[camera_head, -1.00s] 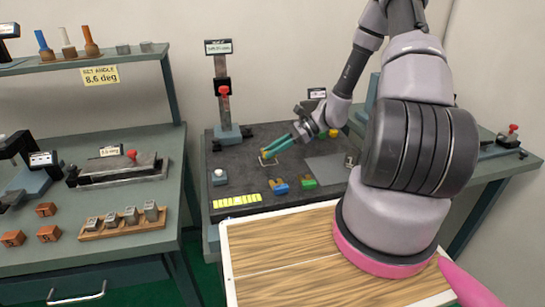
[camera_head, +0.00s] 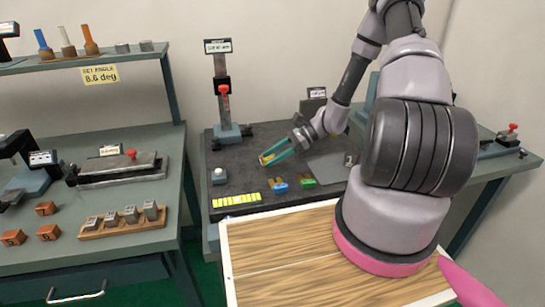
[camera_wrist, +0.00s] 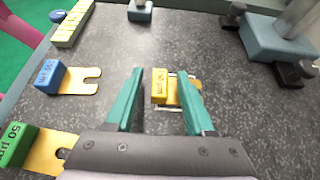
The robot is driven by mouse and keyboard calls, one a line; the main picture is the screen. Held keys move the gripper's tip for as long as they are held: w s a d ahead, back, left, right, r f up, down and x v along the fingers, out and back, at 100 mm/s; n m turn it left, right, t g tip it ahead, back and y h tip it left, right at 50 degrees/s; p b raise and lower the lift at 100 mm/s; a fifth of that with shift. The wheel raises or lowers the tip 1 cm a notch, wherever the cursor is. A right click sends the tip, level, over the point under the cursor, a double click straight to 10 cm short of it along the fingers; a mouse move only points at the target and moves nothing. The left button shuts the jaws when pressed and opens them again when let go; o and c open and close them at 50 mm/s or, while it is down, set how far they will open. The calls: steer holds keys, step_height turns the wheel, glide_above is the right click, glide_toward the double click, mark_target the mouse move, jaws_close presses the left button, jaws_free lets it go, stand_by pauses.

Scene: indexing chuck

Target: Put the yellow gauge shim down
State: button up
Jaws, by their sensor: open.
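The yellow gauge shim (camera_wrist: 160,86) is a yellow block with a brass-coloured plate. In the wrist view it lies inside a pale outlined square on the dark speckled surface, between my gripper's teal fingers. My gripper (camera_wrist: 160,74) is open, with a clear gap between the left finger and the block. The right finger covers part of the brass plate, so I cannot tell whether it touches. In the head view my gripper (camera_head: 272,158) is low over the dark mat, with a bit of yellow between the fingers.
A blue shim (camera_wrist: 52,75) and a green shim (camera_wrist: 17,145) lie to the left in the wrist view. A stand with a blue-grey base (camera_head: 228,131) rises behind. A small grey block with a white top (camera_head: 219,176) and a yellow strip (camera_head: 237,200) are nearby.

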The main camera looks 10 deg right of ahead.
steer(key=v, duration=1.2)
steer(key=shift+r, duration=0.2)
steer(key=s+a+r+n+t+h, duration=0.1)
steer(key=s+a+r+n+h, duration=0.2)
steer(key=r, duration=0.8)
steer(key=s+r+n+h, duration=0.3)
steer(key=r+n+h, duration=0.15)
steer(key=r, duration=0.65)
steer(key=s+a+r+n+t+h, duration=0.1)
steer(key=s+r+n+t+h, duration=0.2)
steer(key=s+r, duration=0.9)
steer(key=r+n+t, duration=0.1)
steer(key=n+t, duration=0.2)
steer(key=shift+a+r, duration=0.4)
steer(key=shift+s, duration=0.1)
